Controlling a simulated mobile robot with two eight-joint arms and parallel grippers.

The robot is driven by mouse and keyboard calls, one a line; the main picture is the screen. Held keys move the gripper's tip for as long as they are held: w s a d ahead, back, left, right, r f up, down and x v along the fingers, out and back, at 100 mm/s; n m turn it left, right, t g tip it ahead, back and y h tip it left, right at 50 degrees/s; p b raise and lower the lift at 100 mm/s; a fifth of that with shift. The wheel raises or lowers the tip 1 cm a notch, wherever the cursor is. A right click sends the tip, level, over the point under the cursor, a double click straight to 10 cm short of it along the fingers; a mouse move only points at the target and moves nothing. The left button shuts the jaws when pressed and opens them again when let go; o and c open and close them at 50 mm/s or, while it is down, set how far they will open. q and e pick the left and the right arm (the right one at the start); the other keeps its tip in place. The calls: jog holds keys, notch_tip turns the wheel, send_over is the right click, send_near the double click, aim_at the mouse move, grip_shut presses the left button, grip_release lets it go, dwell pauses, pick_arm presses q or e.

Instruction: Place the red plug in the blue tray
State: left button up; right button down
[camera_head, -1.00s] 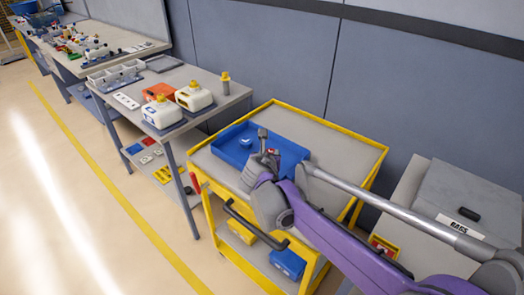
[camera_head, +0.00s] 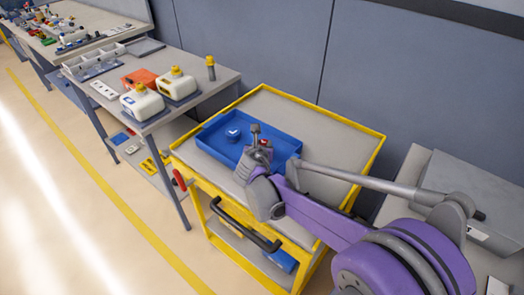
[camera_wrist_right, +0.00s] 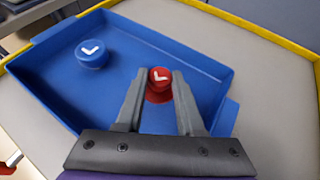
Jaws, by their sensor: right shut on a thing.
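The blue tray (camera_head: 213,143) sits on top of the yellow-framed cart; it also fills much of the right wrist view (camera_wrist_right: 52,88). The red plug (camera_wrist_right: 159,77), with a white mark on its top, is between the fingertips of my right gripper (camera_wrist_right: 158,84). My right gripper (camera_head: 259,137) is shut on it over the right part of the tray. The plug (camera_head: 265,142) is mostly hidden by the fingers in the head view. I cannot tell whether it touches the tray floor. My left gripper is not in view.
A blue plug (camera_wrist_right: 92,53) with a white mark stands in the tray's left part. The cart's grey top (camera_head: 330,135) is bare beyond the tray. A bench at the left holds white jugs (camera_head: 142,102) with yellow caps. A grey case (camera_head: 470,190) is at the right.

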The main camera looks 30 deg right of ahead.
jog(key=shift+f, duration=1.55)
jog(key=shift+f+b, duration=0.15)
jog(key=shift+b, duration=0.15)
jog(key=c, duration=0.5)
grip_release()
jog(key=shift+r, duration=0.3)
jog(key=p+v, duration=0.1)
jog(key=v, duration=1)
jog(key=shift+s+a, duration=0.15)
jog(key=shift+a, duration=0.05)
jog(key=shift+s+r, duration=0.15)
jog(key=shift+s, duration=0.05)
